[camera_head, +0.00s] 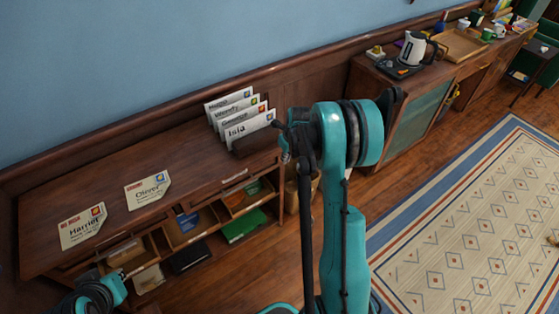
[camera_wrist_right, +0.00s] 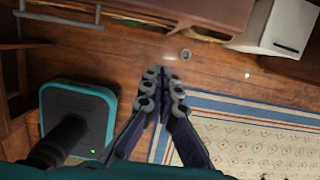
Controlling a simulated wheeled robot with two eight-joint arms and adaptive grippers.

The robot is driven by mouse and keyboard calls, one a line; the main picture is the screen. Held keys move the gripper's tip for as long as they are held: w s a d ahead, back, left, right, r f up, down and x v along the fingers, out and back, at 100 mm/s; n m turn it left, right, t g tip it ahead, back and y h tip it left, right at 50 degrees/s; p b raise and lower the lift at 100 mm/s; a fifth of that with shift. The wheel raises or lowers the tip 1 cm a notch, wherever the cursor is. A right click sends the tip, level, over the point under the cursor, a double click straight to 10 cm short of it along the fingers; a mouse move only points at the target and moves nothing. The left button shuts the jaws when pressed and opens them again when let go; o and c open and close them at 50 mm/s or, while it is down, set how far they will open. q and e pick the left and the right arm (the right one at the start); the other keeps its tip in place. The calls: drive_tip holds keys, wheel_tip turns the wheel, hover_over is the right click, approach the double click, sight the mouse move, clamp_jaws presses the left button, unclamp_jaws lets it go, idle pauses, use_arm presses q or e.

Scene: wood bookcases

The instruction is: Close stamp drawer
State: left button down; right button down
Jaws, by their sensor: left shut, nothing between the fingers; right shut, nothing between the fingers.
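The wood desk (camera_head: 95,180) stands against the blue wall. A drawer front with a pale metal handle (camera_head: 235,177) shows under the desk top; which drawer is the stamp drawer, and how far it stands open, I cannot tell. My left gripper (camera_head: 118,284) is at the lower left, beside the desk front, shut and empty, its fingertips hard to make out. My right arm rises in the middle, right of the desk. In the right wrist view my right gripper (camera_wrist_right: 160,76) is shut and empty, pointing over the floor. A metal bar handle (camera_wrist_right: 60,20) shows at the upper left.
Named envelopes (camera_head: 245,118) stand in a holder on the desk; two more lie flat at left. Open cubbies below hold folders (camera_head: 243,226). A cabinet (camera_head: 415,115) with a kettle (camera_head: 413,48) stands right. A patterned rug (camera_head: 480,220) covers free floor.

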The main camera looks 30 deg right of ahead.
sight(276, 163)
drive_tip(key=w+f+b, duration=0.1)
drive_tip(key=f, duration=0.2)
drive_tip(key=w+f+b, duration=0.2)
drive_tip(key=f, duration=0.1)
drive_tip(key=w+f+b, duration=0.1)
drive_tip(key=w+f, duration=0.1)
drive_tip(key=f, duration=0.1)
drive_tip(key=shift+w+a+f, duration=0.1)
drive_tip(key=shift+w, duration=0.55)
